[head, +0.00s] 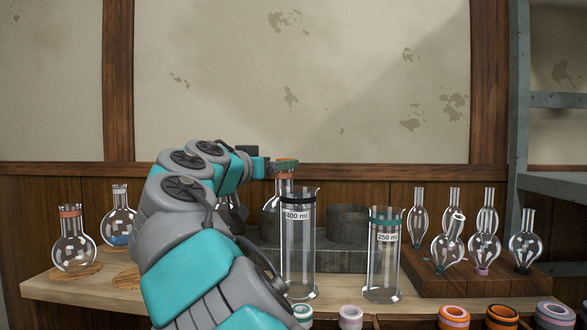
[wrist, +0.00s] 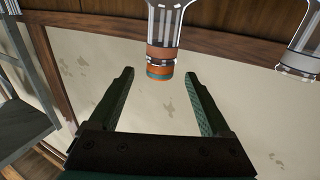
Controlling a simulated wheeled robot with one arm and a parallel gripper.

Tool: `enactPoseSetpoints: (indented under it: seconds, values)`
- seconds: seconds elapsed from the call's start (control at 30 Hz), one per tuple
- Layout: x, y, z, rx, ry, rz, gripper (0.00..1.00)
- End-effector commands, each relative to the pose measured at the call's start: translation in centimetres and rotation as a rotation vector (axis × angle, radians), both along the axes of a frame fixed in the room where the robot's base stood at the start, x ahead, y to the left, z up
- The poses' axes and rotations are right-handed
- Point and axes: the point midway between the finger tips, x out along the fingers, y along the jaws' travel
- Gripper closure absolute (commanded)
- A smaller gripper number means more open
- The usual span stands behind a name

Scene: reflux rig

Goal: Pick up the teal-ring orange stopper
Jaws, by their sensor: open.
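The orange stopper (wrist: 160,71) with its teal ring sits in the mouth of a clear flask (wrist: 166,18), which appears upside down in the wrist view. An orange band also circles the flask's neck. My gripper (wrist: 158,78) is open, with one dark green finger on each side of the stopper and a clear gap on both sides. In the head view my gripper (head: 283,165) is at the top of this flask (head: 271,208), which stands behind the 400 ml cylinder. The gripper and cylinder hide much of the stopper and flask there.
The 400 ml cylinder (head: 299,250) and a 250 ml cylinder (head: 384,262) stand in front. Round flasks (head: 74,249) are at left, one with blue liquid (head: 119,225). Several bulb-shaped glasses (head: 484,247) stand on a wooden block at right. Coloured rings (head: 453,316) line the front.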

Motion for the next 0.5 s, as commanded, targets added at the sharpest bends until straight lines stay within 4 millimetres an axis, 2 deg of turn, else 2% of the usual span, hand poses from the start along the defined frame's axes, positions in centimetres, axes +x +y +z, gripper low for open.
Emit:
enactPoseSetpoints:
  seconds: [0.5]
  values:
    - [4.2,-1.8,0.6,0.002,0.002,0.001,0.18]
